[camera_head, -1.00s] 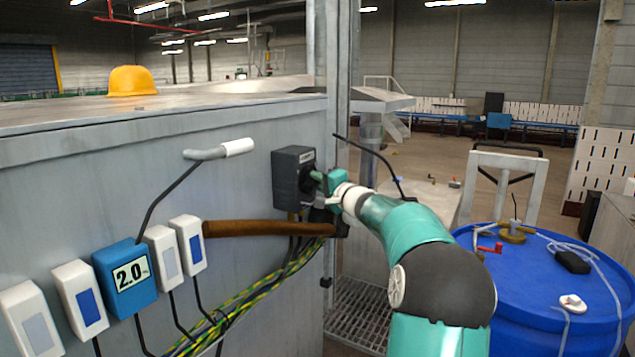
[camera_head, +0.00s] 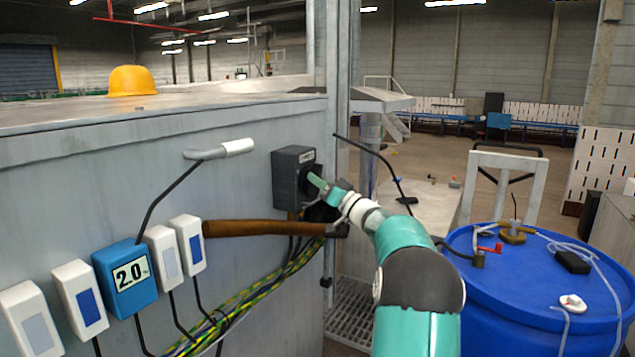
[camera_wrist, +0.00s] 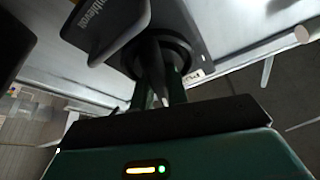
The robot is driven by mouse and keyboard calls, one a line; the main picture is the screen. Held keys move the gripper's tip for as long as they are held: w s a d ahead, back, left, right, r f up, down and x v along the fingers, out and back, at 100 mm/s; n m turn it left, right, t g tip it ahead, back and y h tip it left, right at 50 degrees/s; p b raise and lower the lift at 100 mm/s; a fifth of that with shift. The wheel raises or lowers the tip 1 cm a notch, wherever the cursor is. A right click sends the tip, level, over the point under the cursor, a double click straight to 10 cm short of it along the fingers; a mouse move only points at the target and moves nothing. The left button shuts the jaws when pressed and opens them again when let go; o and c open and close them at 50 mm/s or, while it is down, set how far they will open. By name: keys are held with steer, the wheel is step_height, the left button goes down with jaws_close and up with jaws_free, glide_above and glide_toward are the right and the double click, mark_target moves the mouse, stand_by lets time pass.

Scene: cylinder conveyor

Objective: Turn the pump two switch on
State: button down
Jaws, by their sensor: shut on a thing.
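The pump switch is a dark grey box (camera_head: 291,178) on the grey cabinet wall, with a black rotary knob on its right-hand face. My gripper (camera_head: 316,181) is at that face, with its fingers at the knob. In the wrist view, the knob (camera_wrist: 155,68) with its round black base sits between my green fingers (camera_wrist: 157,98), which are shut on it. The lettering on the box is too small to read, so I cannot tell whether this is pump two. The knob's exact setting is partly hidden by my fingers.
A brown pipe (camera_head: 265,228) and striped cables (camera_head: 250,305) run below the switch. A blue 2.0 box (camera_head: 126,277) and several white switch boxes are on the wall at left. A blue barrel (camera_head: 500,290) stands at right. A yellow helmet (camera_head: 132,80) lies on the cabinet top.

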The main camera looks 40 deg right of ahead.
steer(key=shift+n+g+y, duration=0.15)
steer(key=shift+n+y, duration=0.7)
steer(key=shift+n, duration=0.8)
steer(key=shift+n+g+y, duration=0.15)
steer(key=shift+n+y, duration=0.7)
steer(key=shift+n, duration=0.8)
steer(key=shift+y, duration=0.3)
steer(key=c, duration=1.4)
jaws_free()
steer(key=v, duration=1.3)
steer(key=shift+s+d+f, duration=0.1)
steer(key=shift+s+d, duration=0.05)
steer(key=shift+s, duration=0.25)
